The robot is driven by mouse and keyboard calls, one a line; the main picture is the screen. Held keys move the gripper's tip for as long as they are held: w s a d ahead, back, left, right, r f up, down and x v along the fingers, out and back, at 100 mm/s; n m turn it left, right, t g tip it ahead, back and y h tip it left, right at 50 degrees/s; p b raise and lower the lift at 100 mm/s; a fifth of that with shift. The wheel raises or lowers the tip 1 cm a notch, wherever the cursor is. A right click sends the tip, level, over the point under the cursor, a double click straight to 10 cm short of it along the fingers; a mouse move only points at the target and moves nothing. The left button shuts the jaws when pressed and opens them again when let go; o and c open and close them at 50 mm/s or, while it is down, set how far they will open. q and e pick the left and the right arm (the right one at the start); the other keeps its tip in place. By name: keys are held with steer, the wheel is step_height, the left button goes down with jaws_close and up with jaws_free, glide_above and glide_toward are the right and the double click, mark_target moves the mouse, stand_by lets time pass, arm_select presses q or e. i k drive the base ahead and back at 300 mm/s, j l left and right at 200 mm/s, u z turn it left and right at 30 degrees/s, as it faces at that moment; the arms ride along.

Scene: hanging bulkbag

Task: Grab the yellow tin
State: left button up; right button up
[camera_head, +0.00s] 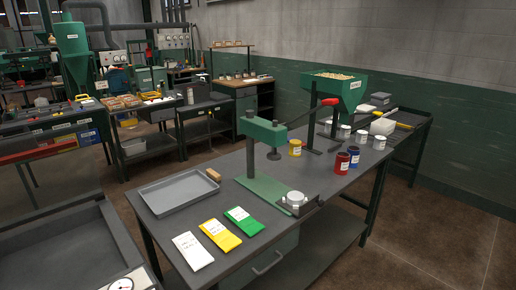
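The yellow tin (295,148) is small and upright, with a pale label. It stands on the dark workbench (335,190), right of the green press (262,130) and left of the hopper's dark stand. Nothing is seen touching it. Neither of my grippers shows in the head view.
A red tin (342,163) and a blue tin (353,157) stand to its right, nearer the bench's front edge. Several white tins (361,137) stand behind them. A green hopper (338,88) rises above.

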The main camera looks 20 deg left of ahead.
mark_target(295, 150)
steer(key=i+l+u, duration=0.9)
steer(key=i+l, duration=0.15)
steer(key=l, duration=0.25)
